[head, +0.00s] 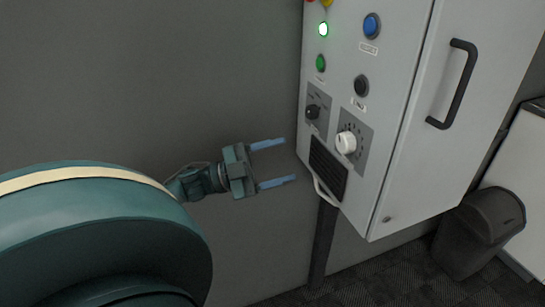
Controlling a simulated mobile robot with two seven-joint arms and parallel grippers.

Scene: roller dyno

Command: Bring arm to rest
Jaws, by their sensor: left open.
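My left gripper (272,164) is open, with its two blue fingers apart and nothing between them. It is in the middle of the head view, just left of the lower part of a grey control cabinet (405,165). The fingers point right, toward the cabinet. I cannot tell whether a fingertip touches it. My teal left arm (95,235) fills the lower left. My right gripper is not in view.
A dark bin (478,232) stands lower right. The grey wall at left is bare.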

